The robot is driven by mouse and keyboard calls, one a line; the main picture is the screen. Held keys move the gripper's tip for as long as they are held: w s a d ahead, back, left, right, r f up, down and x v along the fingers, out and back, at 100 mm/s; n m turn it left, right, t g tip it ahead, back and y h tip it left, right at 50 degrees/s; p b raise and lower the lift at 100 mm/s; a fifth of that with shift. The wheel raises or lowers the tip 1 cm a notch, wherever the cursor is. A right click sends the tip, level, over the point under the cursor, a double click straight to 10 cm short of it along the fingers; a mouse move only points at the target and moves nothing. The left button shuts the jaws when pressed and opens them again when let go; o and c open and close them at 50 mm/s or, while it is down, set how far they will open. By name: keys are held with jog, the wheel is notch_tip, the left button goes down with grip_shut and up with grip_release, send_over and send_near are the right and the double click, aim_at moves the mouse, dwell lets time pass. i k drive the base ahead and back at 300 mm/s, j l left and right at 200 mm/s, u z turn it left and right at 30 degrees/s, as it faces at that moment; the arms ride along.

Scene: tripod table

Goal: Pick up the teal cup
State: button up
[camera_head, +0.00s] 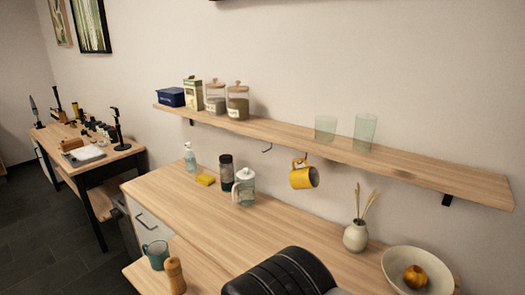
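The teal cup (157,257) stands upright at the lower left, on the light wood surface near its left edge. My gripper is not in view.
The wooden counter (205,215) holds a glass jug (244,187), a dark shaker (226,172), a soap bottle (190,158), a vase (355,236) and a bowl (400,275). A yellow mug (303,175) hangs under the shelf (290,135). A black ribbed shape covers the bottom middle.

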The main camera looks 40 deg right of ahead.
aim_at(158, 252)
jog(key=z, duration=0.4)
jog(key=j+z, duration=0.1)
jog(key=z, duration=0.35)
jog(key=i+j+z, duration=0.1)
jog(key=z, duration=0.3)
jog(key=j+z, duration=0.1)
jog(key=z, duration=0.75)
jog(key=j+z, duration=0.15)
jog(key=z, duration=0.3)
jog(key=k+j+z, duration=0.2)
jog(key=j+z, duration=0.2)
jog(key=j, duration=0.25)
jog(key=k+j+z, duration=0.4)
jog(key=j, duration=0.2)
jog(key=k+j+z, duration=0.25)
jog(key=j+z, duration=0.15)
jog(key=k+j+z, duration=0.4)
jog(key=k+j, duration=0.3)
jog(key=j, duration=0.2)
jog(key=k+j, duration=0.35)
jog(key=j, duration=0.1)
